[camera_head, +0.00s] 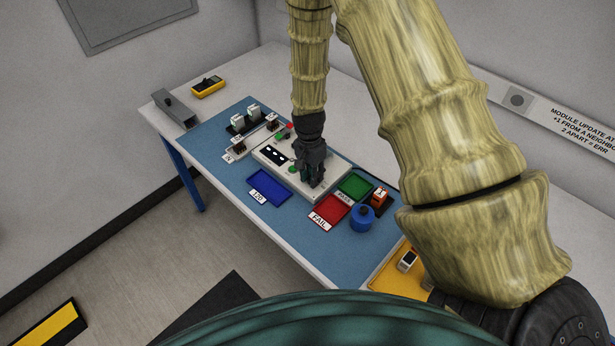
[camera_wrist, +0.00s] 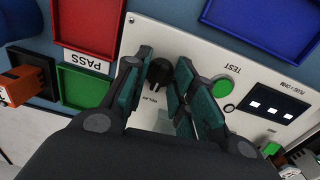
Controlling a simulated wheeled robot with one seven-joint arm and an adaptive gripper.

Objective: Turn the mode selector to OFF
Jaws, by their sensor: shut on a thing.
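The knob's pointer direction is not clear. In the head view my gripper (camera_head: 312,178) points down at the right part of the panel (camera_head: 297,183) and hides the knob there.
A green button (camera_wrist: 222,88) marked TEST and a dark display (camera_wrist: 265,103) lie beside the fingers. Blue (camera_head: 268,187), red (camera_head: 332,209) and green (camera_head: 355,186) trays border the panel. A blue cylinder (camera_head: 362,219) and an orange block (camera_head: 380,197) stand at the right.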

